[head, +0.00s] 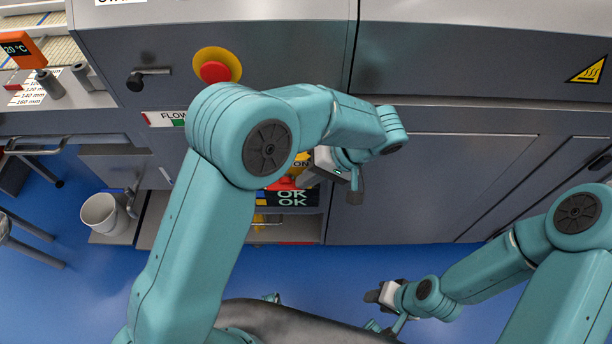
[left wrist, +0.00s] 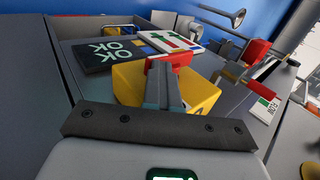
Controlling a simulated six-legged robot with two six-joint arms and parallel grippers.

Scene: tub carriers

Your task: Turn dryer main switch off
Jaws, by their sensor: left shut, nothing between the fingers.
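The dryer main switch shows as a red handle on a yellow base in the left wrist view, with its red part (left wrist: 170,62) just beyond my fingertips and its yellow base (left wrist: 203,92) around them. In the head view, a red part of the switch (head: 284,184) shows low on the grey machine, partly hidden by my left arm. My left gripper (head: 305,179) is shut and empty at the switch; its fingers also show in the left wrist view (left wrist: 165,82). I cannot tell whether they touch the handle. My right gripper (head: 374,297) is low and away from the machine; its fingers are unclear.
A dark OK display (head: 292,198) sits beside the switch. A red stop button on a yellow disc (head: 214,72) and a black handle (head: 136,80) are on the upper panel. A white bucket (head: 100,213) stands at left. Blue floor lies in front.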

